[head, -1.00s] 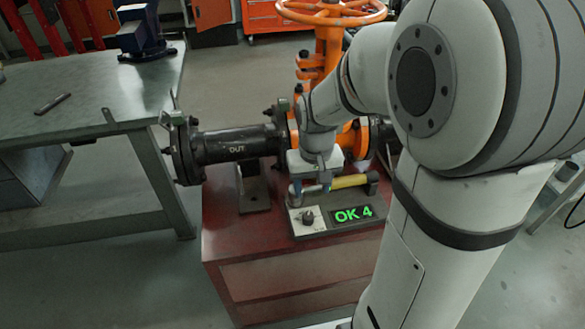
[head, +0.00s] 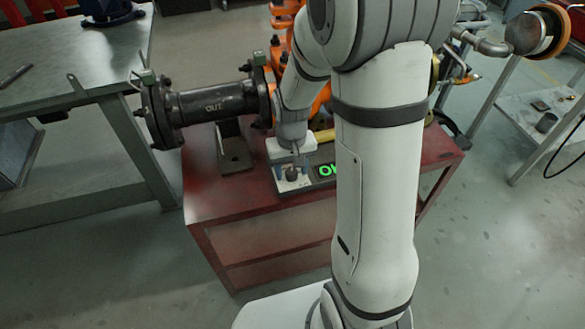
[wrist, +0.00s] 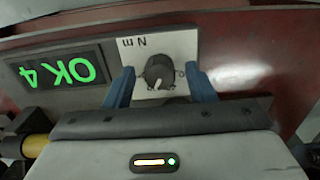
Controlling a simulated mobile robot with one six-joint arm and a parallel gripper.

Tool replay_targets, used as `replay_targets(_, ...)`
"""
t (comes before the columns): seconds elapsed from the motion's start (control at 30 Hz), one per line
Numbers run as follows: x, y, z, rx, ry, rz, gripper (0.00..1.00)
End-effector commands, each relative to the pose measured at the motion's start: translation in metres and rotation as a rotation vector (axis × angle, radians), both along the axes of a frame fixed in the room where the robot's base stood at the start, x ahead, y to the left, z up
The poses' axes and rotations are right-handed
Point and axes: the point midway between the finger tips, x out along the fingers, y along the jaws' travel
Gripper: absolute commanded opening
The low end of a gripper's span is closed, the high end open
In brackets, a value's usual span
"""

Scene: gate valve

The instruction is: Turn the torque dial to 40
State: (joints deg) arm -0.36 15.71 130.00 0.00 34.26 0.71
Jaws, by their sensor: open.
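The torque dial (head: 292,174) is a small dark round knob on a pale plate of the tester box. In the wrist view the dial (wrist: 160,72) has a white pointer mark, and the plate (wrist: 182,46) bears the letters "Nm". My gripper (wrist: 159,70) is open, its two blue fingers on either side of the dial with gaps visible. I cannot tell the fingertips' exact height against the dial. The green display (wrist: 58,70) reads "OK 4", upside down in the wrist view. In the head view my arm hides part of the display (head: 326,170).
The tester box stands on a red bench (head: 225,205). A yellow handle (head: 323,135) lies behind the display. A grey worktable (head: 75,55) stands left, with open floor between.

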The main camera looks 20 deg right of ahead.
Motion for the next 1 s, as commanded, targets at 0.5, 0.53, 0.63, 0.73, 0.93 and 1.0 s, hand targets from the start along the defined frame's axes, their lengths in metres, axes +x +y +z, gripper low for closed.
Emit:
replay_targets(0.5, -0.0001, -0.0006, 0.0005, 0.000, 0.000, -0.001, 0.21)
replay_targets(0.53, -0.0001, -0.0006, 0.0005, 0.000, 0.000, -0.001, 0.18)
replay_targets(0.63, -0.0001, -0.0007, 0.0005, 0.000, 0.000, -0.002, 0.10)
replay_targets(0.73, -0.0001, -0.0008, 0.0005, 0.000, 0.000, -0.002, 0.06)
replay_targets(0.93, -0.0001, -0.0009, 0.0007, 0.000, 0.000, 0.021, 0.06)
replay_targets(1.0, -0.0001, -0.0009, 0.0008, 0.000, 0.000, 0.043, 0.06)
